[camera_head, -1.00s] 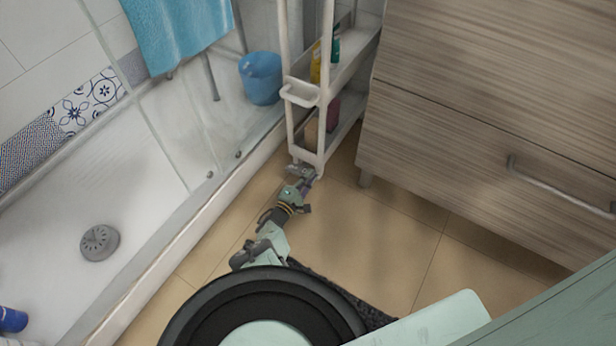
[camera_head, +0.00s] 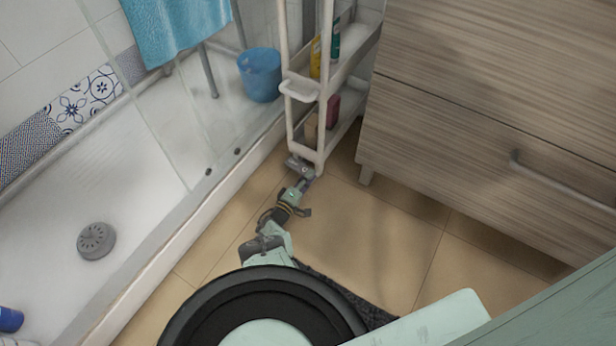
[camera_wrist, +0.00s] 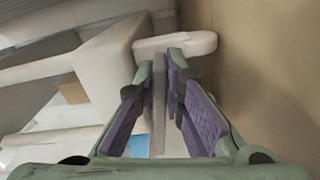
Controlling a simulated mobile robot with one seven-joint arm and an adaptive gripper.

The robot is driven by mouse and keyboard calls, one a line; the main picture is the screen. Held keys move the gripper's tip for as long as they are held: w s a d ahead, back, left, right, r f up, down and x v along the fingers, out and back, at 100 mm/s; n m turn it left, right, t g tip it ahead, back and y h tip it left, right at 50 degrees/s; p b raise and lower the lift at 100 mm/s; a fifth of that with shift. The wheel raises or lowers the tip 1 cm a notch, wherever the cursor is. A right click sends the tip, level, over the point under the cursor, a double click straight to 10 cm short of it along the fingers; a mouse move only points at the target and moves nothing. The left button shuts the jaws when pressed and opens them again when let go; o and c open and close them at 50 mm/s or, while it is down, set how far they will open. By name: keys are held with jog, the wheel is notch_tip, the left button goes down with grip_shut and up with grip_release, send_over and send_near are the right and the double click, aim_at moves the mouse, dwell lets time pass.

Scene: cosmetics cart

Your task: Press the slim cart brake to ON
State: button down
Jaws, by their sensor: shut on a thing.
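The slim white cart (camera_head: 303,90) stands between the shower edge and the wooden drawer unit. At its foot, my gripper (camera_head: 302,174) meets the lower near end of the cart. In the wrist view, my gripper (camera_wrist: 163,65) has purple-padded fingers closed around a thin grey piece (camera_wrist: 158,105), which seems to be the cart's brake part. A pale rounded piece (camera_wrist: 190,43) lies across just beyond the fingertips. Whether the brake stands at ON cannot be read in either view.
The shower tray edge (camera_head: 180,225) runs close on the left of my arm. The wooden drawers (camera_head: 470,130) stand on the right. Bottles (camera_head: 335,45) stand on the cart shelves. A blue bucket (camera_head: 260,75) is in the shower. Tiled floor (camera_head: 370,235) is free on the right.

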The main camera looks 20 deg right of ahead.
jog(key=shift+f+m, duration=0.1)
jog(key=shift+m, duration=0.3)
jog(key=c, duration=1.7)
grip_release()
